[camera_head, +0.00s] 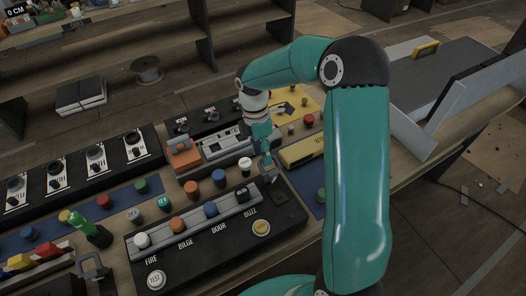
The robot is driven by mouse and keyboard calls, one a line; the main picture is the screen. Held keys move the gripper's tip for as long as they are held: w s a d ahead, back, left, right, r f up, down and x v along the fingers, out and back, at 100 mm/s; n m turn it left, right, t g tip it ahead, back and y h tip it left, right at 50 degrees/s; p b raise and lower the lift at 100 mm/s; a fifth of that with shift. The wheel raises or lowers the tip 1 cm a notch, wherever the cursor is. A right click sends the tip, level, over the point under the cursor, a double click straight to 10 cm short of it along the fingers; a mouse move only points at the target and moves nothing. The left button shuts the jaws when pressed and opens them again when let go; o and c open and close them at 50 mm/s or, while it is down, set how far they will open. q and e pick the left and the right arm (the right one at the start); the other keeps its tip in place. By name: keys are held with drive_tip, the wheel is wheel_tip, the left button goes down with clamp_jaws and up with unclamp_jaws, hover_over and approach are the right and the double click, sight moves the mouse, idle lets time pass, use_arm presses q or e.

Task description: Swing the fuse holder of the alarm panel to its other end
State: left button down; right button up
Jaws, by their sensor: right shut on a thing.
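The alarm panel (205,250) is a long black box with the labels FIRE, BILGE, DOOR and BUZZ. A grey strip along it carries white, orange, blue and dark caps. A pale TEST button (156,280) and a yellow button (261,228) sit on its front part. My right gripper (269,177) points down at the panel's far right end, shut on a small part there beside a dark square area. That part looks like the fuse holder, but the fingers mostly hide it, so its tilt cannot be told. My left gripper is not clearly in view.
Loose coloured caps, including a white one (245,164), stand behind the panel. A yellow box (302,151) lies right of the gripper. A green bottle-like item (82,224) and a grey bracket-shaped part (92,266) are at the left. The bench is crowded.

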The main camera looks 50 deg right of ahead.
drive_tip(key=shift+w, duration=0.25)
drive_tip(key=v, duration=1.1)
drive_tip(key=shift+r, duration=0.4)
